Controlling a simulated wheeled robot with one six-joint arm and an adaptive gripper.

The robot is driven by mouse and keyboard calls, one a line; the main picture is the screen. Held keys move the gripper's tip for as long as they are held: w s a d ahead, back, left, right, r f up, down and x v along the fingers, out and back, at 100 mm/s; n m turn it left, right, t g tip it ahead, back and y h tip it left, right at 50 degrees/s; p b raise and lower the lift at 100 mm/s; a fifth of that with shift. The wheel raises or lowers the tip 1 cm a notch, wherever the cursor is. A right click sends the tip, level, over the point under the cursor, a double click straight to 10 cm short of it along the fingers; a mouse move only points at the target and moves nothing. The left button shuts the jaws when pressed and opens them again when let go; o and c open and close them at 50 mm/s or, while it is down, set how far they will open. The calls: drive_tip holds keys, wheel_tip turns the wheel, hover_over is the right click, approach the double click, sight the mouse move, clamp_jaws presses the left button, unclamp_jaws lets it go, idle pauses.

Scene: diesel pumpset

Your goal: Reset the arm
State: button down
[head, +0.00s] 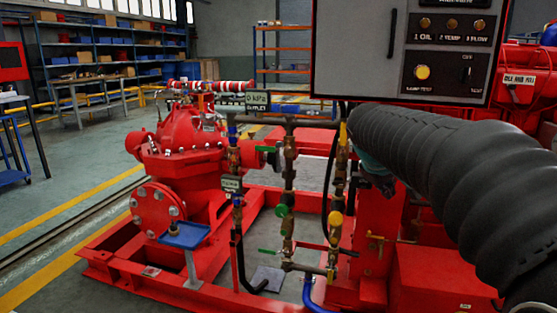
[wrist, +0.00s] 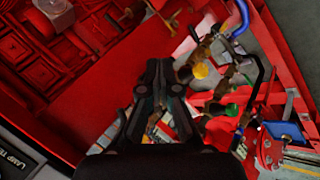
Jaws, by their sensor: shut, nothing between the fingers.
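My gripper (wrist: 160,75) shows in the wrist view as two dark fingers side by side, shut with nothing between them. Beyond the fingers lie red pump structure and brass valve piping (wrist: 205,95).
A grey control panel (head: 350,50) with a lit yellow button hangs at the top. A red pump (head: 185,150), valve pipes (head: 288,190) and a red base frame (head: 150,285) stand below. Shelves (head: 110,45) line the back.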

drive_tip(key=s+a+f+m+y, duration=0.1)
drive_tip(key=s+a+f, duration=0.2)
drive_tip(key=s, duration=0.6)
drive_tip(key=s+a+f+m+y, duration=0.2)
drive_tip(key=s+f, duration=0.4)
drive_tip(key=s, duration=0.4)
drive_tip(key=s+a+f+m+y, duration=0.2)
drive_tip(key=s+a+f, duration=0.2)
drive_tip(key=s, duration=0.5)
drive_tip(key=shift+s+f, duration=0.35)
drive_tip(key=shift+f, duration=0.25)
